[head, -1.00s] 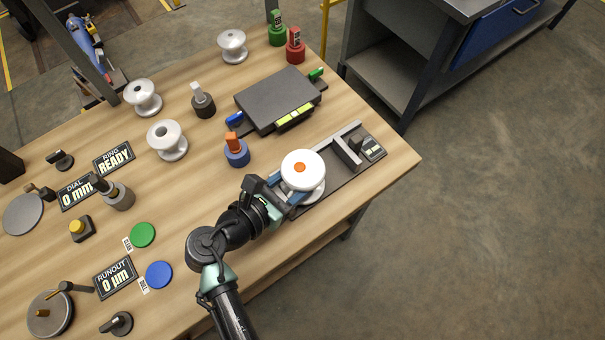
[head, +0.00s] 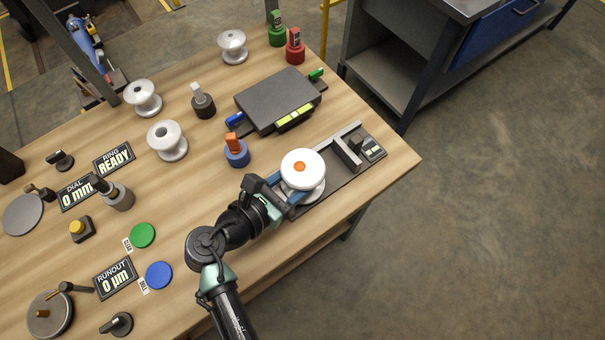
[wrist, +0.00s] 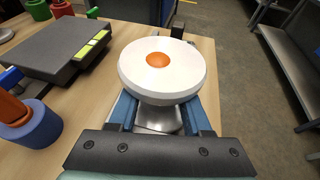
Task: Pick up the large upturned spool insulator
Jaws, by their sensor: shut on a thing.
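A large white spool insulator (head: 303,168) with an orange spot in the middle of its top stands upright on a dark fixture (head: 325,198) near the table's right end. In the wrist view the insulator (wrist: 163,72) fills the middle, its wide top flange hiding most of the waist below. My gripper (head: 297,190) reaches in from the lower left. Its blue fingers (wrist: 160,118) lie on either side of the waist, under the top flange, and are shut on it. The fingertips are hidden under the flange. The lower flange shows just beneath, close to the fixture.
A grey upright bar (head: 347,152) and a small dark block stand on the fixture to the right. A dark flat box (head: 278,100) and a blue holder with an orange top (head: 236,151) stand behind. Several other white spools, one here (head: 168,140), stand further left.

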